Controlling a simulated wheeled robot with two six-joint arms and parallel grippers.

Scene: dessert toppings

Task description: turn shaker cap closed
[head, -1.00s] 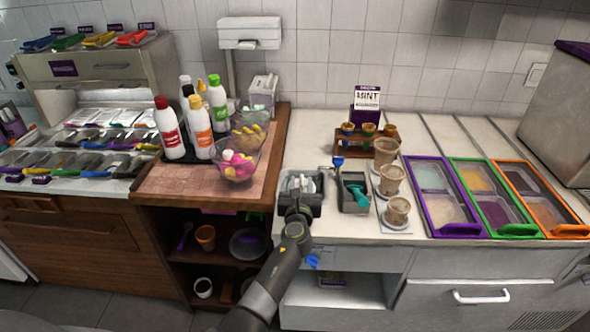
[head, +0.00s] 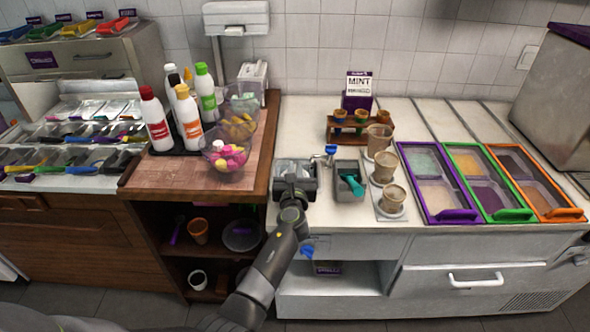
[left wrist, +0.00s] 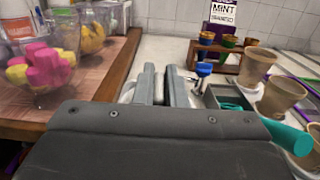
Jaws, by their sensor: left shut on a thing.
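My left gripper (head: 295,170) is over the white counter, just right of the wooden board. In the left wrist view its two grey fingers (left wrist: 160,85) point forward, close together on a narrow pale thing (left wrist: 159,93). I take this to be the shaker with its cap; the gripper hides most of it, so I cannot tell how the cap is turned. A small blue-topped item (head: 331,151) stands just right of the gripper, apart from it; it also shows in the left wrist view (left wrist: 203,70). My right gripper is out of view.
A grey bin (head: 347,194) with a teal scoop (head: 352,184) and several cups (head: 384,166) stand close on the right. Framed topping trays (head: 440,213) lie farther right. Clear bowls (head: 227,169) and bottles (head: 155,122) stand left on the wooden board (head: 190,180).

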